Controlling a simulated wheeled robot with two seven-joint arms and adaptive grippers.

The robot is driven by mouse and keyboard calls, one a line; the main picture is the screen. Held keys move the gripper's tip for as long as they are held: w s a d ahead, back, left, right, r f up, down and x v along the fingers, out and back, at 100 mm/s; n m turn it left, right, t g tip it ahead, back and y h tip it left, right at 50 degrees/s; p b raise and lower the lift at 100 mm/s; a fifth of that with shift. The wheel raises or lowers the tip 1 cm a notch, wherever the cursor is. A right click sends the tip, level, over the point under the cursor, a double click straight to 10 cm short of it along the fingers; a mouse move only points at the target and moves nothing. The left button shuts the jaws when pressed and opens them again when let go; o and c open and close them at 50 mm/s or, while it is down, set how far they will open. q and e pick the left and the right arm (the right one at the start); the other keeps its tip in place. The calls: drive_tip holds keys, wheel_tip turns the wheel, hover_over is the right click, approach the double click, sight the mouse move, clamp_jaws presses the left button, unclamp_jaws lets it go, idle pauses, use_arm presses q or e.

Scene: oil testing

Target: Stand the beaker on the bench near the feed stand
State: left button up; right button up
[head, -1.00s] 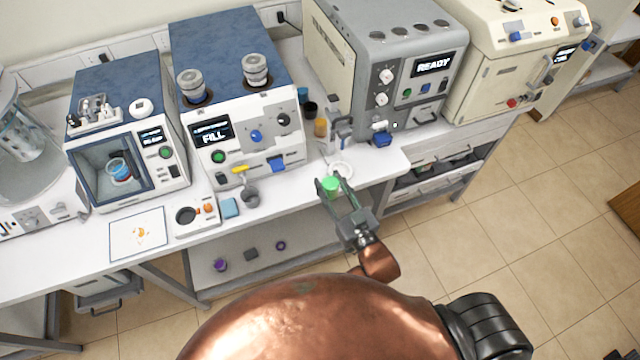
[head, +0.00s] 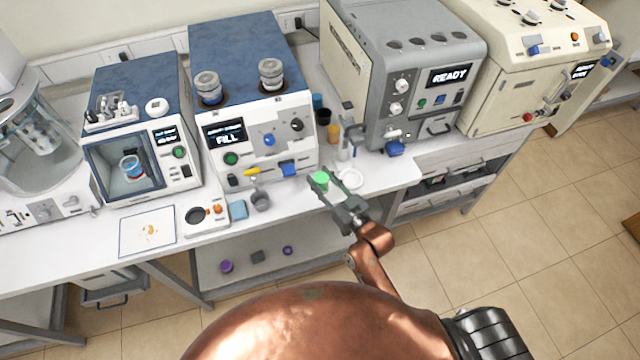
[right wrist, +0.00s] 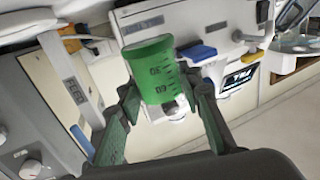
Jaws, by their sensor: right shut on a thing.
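My right gripper (head: 322,182) is shut on a small green beaker (head: 320,180) at the front edge of the bench (head: 385,180). In the right wrist view the green beaker (right wrist: 155,70), with dark graduation marks, sits between the two fingers (right wrist: 160,110). Whether its base touches the bench is hard to tell. A small upright stand (head: 347,140), likely the feed stand, is behind and to the right of the beaker. My left gripper is not in view.
The grey READY machine (head: 425,85) is to the right. Amber and dark jars (head: 334,132) stand behind.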

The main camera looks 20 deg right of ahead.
sight(320, 178)
drive_tip(key=shift+w+d+f, duration=0.1)
drive_tip(key=shift+w+f, duration=0.9)
drive_tip(key=shift+f, duration=0.2)
wheel_tip(320, 178, down, 3)
drive_tip(key=shift+f+b, duration=0.1)
drive_tip(key=shift+b, duration=0.2)
drive_tip(key=o, duration=1.2)
drive_tip(key=shift+s+d, duration=0.1)
drive_tip(key=v, duration=1.2)
